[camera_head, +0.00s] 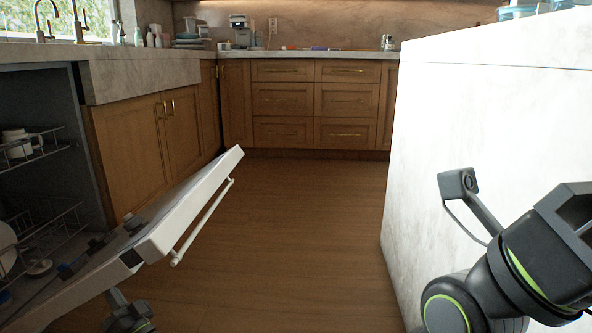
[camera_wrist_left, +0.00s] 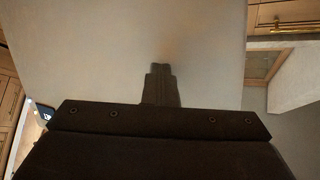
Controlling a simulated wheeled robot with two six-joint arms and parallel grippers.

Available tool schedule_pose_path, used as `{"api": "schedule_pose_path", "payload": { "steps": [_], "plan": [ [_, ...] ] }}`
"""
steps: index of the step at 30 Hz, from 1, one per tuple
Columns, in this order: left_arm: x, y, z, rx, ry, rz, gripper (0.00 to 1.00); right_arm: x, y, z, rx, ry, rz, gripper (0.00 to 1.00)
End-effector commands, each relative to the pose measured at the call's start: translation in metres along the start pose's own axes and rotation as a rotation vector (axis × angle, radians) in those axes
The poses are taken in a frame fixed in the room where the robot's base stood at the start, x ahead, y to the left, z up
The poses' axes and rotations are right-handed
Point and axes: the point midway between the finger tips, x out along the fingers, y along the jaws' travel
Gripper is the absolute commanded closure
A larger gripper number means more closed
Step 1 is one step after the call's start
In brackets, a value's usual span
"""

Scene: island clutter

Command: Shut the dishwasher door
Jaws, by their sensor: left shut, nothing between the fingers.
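The dishwasher door (camera_head: 190,207) hangs partly open at the left in the head view, tilted outward with its free edge raised above the floor. A white bar handle (camera_head: 203,222) runs along its outer side. The open dishwasher cavity is behind it. My left arm shows below the door in the head view; its fingertips are hidden there. In the left wrist view my left gripper (camera_wrist_left: 160,83) is shut and empty, in front of a broad pale surface, probably the door's outer face. I cannot tell whether it touches.
Inside the dishwasher are racks (camera_head: 45,222) with a white mug (camera_head: 17,143) and dishes. A white island (camera_head: 480,120) stands at the right. Wooden cabinets (camera_head: 140,150) line the left and back. The wooden floor (camera_head: 290,230) between is clear.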

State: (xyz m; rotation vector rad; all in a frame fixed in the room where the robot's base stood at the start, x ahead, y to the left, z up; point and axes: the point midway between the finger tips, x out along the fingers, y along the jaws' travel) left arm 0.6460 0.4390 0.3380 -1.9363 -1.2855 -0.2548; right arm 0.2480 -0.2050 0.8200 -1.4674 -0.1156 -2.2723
Motion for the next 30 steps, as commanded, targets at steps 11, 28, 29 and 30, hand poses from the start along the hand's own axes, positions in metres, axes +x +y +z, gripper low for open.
{"api": "schedule_pose_path", "payload": {
  "steps": [11, 28, 29, 30],
  "plan": [
    [0.025, -0.014, -0.013, -0.004, 0.009, -0.007, 1.00, 0.022, -0.004, 0.011, 0.000, 0.000, 0.001, 0.64],
    [0.039, -0.022, -0.016, -0.005, 0.008, -0.008, 1.00, 0.033, -0.006, 0.017, 0.000, 0.000, 0.002, 0.64],
    [0.038, -0.022, -0.015, -0.005, 0.008, -0.007, 1.00, 0.033, -0.006, 0.017, 0.000, 0.000, 0.002, 0.64],
    [0.039, -0.022, -0.015, -0.005, 0.008, -0.007, 1.00, 0.033, -0.006, 0.017, 0.000, 0.000, 0.002, 0.64]
  ]
}}
